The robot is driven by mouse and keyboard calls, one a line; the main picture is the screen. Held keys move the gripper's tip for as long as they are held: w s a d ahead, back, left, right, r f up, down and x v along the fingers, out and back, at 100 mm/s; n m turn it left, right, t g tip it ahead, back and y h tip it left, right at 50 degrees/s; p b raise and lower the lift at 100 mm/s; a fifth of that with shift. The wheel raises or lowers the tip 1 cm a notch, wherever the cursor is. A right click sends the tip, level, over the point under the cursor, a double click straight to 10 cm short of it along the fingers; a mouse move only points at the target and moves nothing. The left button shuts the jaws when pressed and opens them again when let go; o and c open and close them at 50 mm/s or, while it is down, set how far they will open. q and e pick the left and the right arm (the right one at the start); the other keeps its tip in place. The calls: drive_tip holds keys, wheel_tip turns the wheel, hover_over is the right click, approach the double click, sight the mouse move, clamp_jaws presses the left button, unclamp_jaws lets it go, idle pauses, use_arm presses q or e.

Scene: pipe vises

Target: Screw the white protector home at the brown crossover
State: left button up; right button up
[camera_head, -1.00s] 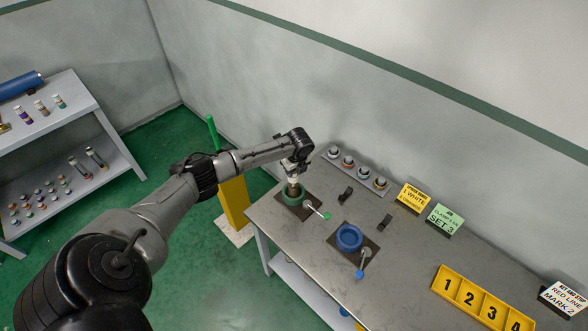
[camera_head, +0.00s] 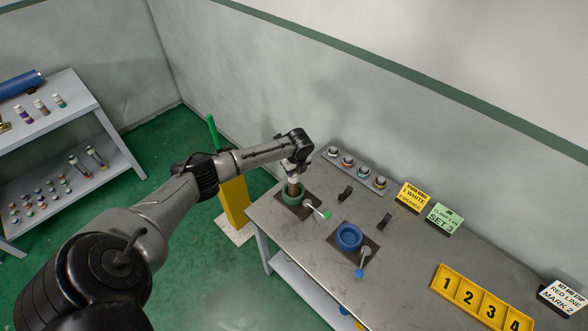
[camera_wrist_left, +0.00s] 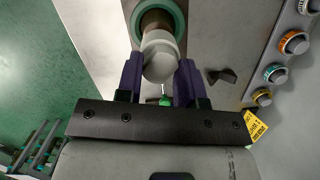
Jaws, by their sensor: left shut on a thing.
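The white protector (camera_wrist_left: 159,62) is between the two purple fingers of my left gripper (camera_wrist_left: 160,72), which is shut on it. The brown crossover (camera_wrist_left: 155,22) stands in the green round vise (camera_wrist_left: 178,13), directly in line with the protector's far end. The protector's end meets or overlaps the crossover's end in the left wrist view; how deep the thread is engaged cannot be seen. In the head view my left gripper (camera_head: 293,172) points down over the brown crossover (camera_head: 293,189) in the green vise (camera_head: 283,198). My right gripper is not in view.
A blue vise (camera_head: 348,237) with a blue-knobbed lever stands nearer on the bench (camera_head: 400,270). A strip of several ringed caps (camera_head: 357,170) lies along the wall side. Two black blocks, sign cards (camera_head: 412,196) and a yellow numbered tray (camera_head: 480,303) are to the right.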

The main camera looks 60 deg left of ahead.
use_arm(q)
drive_tip(key=shift+f+b, duration=0.45)
drive_tip(key=shift+f, duration=0.45)
idle(0.4)
drive_tip(key=shift+p, duration=0.3)
idle(0.5)
drive_tip(key=shift+f, duration=0.5)
drive_tip(key=o, duration=1)
